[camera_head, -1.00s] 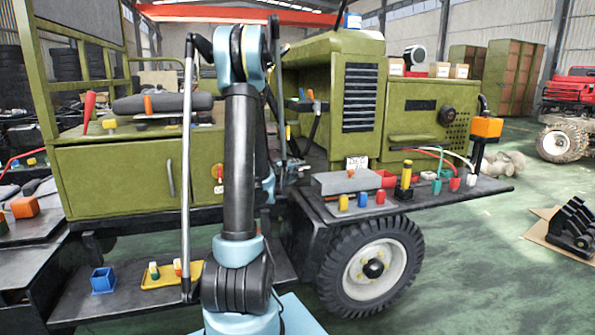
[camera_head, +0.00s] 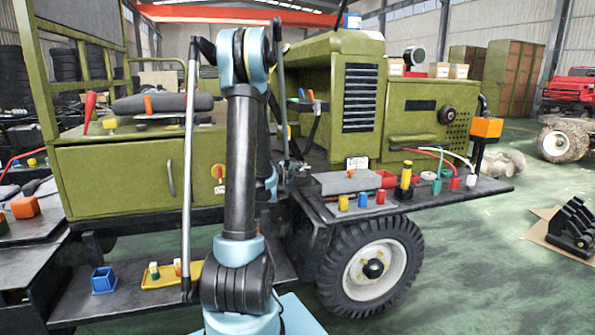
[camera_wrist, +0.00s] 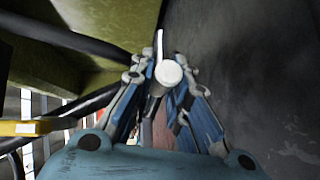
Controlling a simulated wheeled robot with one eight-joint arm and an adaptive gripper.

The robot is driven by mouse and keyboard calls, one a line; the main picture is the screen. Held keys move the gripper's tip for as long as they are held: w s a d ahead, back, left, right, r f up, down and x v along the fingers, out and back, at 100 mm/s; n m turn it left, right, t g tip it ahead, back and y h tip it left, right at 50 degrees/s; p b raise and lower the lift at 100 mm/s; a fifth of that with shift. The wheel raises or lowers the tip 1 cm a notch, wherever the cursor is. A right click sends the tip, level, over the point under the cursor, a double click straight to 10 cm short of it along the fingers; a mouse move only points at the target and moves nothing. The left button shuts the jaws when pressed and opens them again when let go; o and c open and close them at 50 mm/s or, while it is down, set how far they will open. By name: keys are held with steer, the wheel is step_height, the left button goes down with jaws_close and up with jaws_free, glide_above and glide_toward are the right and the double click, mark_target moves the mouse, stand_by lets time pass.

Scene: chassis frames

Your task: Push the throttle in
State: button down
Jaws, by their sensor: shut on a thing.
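In the wrist view, a round white knob (camera_wrist: 169,73) on a short pale stem sits between the fingers of my gripper (camera_wrist: 166,90). It looks like the throttle. The blue and grey fingers are closed in on it from both sides. The lower end of the stem is partly hidden by the fingers. In the head view, my arm hides the knob and most of the gripper, against the green vehicle (camera_head: 340,95).
A dark panel fills the right of the wrist view, close to the fingers. A black hose (camera_wrist: 60,38) and a yellow-handled item (camera_wrist: 35,127) are at left. In the head view, a black side shelf (camera_head: 490,187) carries several coloured parts, hoses and a grey box.

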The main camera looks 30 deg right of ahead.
mark_target(307, 167)
steer(key=shift+s+d, duration=0.2)
steer(key=shift+d, duration=0.55)
steer(key=shift+s+d, duration=0.25)
steer(key=shift+d, duration=0.55)
steer(key=shift+s+d, duration=0.2)
steer(key=shift+d, duration=0.55)
steer(key=c, duration=1.6)
jaws_free()
steer(key=shift+d+f, duration=0.1)
steer(key=shift+d, duration=0.05)
steer(key=shift+o, duration=0.4)
